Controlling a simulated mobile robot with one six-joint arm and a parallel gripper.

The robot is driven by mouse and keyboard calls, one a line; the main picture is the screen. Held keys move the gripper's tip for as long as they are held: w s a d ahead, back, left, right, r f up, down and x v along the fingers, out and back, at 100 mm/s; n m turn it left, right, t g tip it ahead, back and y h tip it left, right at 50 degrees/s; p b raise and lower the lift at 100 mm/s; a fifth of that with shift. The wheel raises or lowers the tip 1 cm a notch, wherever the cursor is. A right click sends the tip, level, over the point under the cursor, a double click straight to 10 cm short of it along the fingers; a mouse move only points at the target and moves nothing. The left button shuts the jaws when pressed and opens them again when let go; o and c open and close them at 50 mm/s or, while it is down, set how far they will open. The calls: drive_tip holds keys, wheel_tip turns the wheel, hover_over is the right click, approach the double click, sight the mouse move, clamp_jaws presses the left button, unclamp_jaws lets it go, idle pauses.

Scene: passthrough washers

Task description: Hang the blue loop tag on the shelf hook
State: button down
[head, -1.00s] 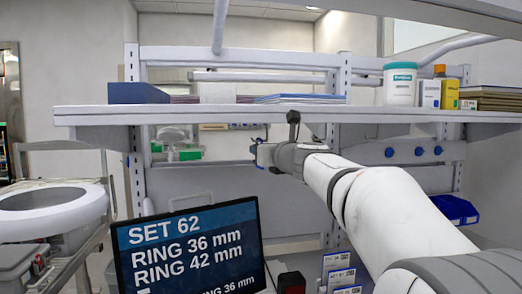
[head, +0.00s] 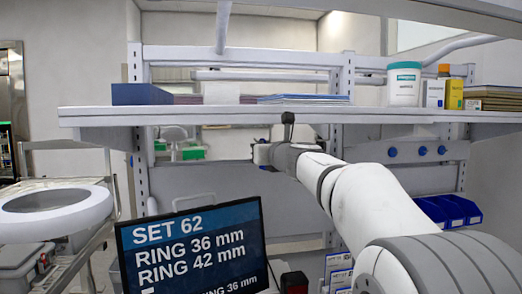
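My gripper (head: 262,154) is at the far end of my arm, below the front edge of the shelf (head: 240,116) and left of the picture's middle. It is small and seen from behind, so I cannot tell whether its fingers are open or shut, or whether they hold anything. I cannot make out the blue loop tag. I cannot clearly pick out a shelf hook either. A row of round blue knobs or pegs (head: 422,151) shows on the panel under the shelf, right of my arm.
The shelf carries a white jar (head: 403,84), a yellow box (head: 453,94) and flat stacks. A screen (head: 195,245) reading "SET 62" stands front left. Blue bins (head: 448,211) sit at right. A cart with a white ring-shaped top (head: 55,212) stands at left.

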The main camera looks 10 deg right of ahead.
idle(0.4)
drive_tip(key=c, duration=1.5)
unclamp_jaws()
drive_tip(key=shift+c, duration=0.2)
drive_tip(key=shift+o, duration=0.4)
drive_tip(key=o, duration=0.6)
drive_tip(key=shift+c, duration=0.2)
drive_tip(key=shift+s, duration=0.15)
drive_tip(key=s+f+b, duration=0.1)
drive_tip(key=s+b, duration=0.1)
drive_tip(key=s, duration=0.6)
drive_tip(key=shift+s, duration=0.4)
